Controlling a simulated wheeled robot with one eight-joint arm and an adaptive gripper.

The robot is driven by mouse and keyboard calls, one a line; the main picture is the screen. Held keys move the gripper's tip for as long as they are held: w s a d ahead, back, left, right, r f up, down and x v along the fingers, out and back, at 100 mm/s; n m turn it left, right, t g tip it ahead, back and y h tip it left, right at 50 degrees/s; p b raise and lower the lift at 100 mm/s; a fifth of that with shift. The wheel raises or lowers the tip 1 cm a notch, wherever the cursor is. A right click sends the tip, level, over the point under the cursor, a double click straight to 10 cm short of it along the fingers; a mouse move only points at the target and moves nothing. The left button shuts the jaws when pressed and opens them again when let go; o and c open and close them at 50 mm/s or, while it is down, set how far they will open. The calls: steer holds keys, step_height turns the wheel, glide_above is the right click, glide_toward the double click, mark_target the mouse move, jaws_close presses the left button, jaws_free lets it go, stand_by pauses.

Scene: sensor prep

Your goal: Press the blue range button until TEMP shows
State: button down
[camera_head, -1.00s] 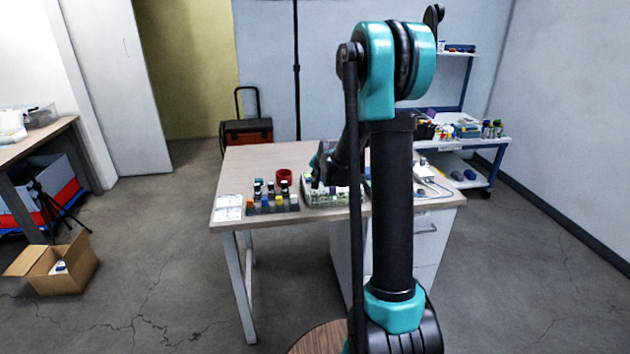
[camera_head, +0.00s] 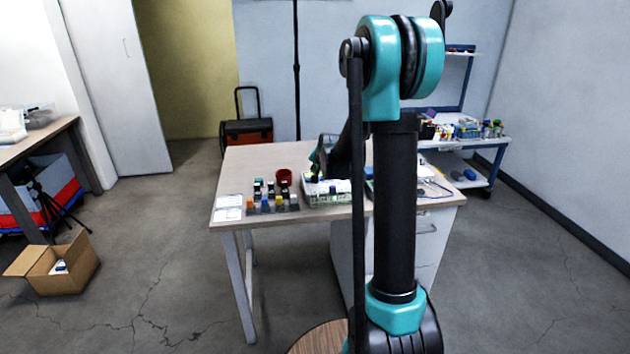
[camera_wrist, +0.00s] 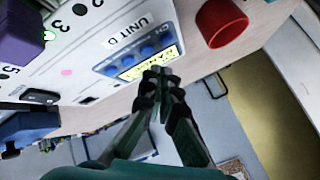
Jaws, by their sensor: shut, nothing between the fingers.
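In the wrist view, a small blue unit (camera_wrist: 108,67) is set on a pale panel beside a label reading "UNIT D". It carries blue buttons (camera_wrist: 148,50) and a yellow display or label strip (camera_wrist: 150,66), whose text I cannot read surely. I cannot tell which button is the range button, and TEMP is not legible. My gripper (camera_wrist: 158,72) is shut and empty, its fingertips overlapping the yellow strip in the picture, close to the buttons. Contact cannot be told. In the head view my gripper (camera_head: 317,178) is small, over the white box (camera_head: 328,199) on the table.
A red cup (camera_wrist: 218,20) stands beside the panel. A purple block (camera_wrist: 24,32) and a blue block (camera_wrist: 27,125) show at the left of the wrist view.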

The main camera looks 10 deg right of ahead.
steer(key=shift+r, duration=2.25)
steer(key=s+f+n+g, duration=0.2)
steer(key=s+f+n, duration=0.2)
steer(key=s, duration=1.6)
steer(key=s+d+f+n+g+h, duration=0.1)
steer(key=s+f+n+g, duration=0.2)
steer(key=s, duration=1.8)
step_height(320, 180, down, 4)
steer(key=shift+d+f+n, duration=0.1)
steer(key=shift+d+n, duration=0.05)
steer(key=shift+n, duration=0.25)
steer(key=shift+w, duration=0.1)
steer(key=w+r+m+t, duration=0.1)
steer(key=w+r, duration=0.4)
steer(key=w, duration=0.8)
steer(key=w+a+r+m+t, duration=0.1)
steer(key=w+r+m, duration=0.3)
steer(key=w, duration=1)
steer(key=w+r+m+t+y, duration=0.1)
steer(key=w+r, duration=0.5)
steer(key=w, duration=0.8)
steer(key=shift+a+m+t, duration=0.15)
steer(key=shift+m+t, duration=0.75)
steer(key=shift+t, duration=0.1)
steer(key=shift+s+f, duration=0.1)
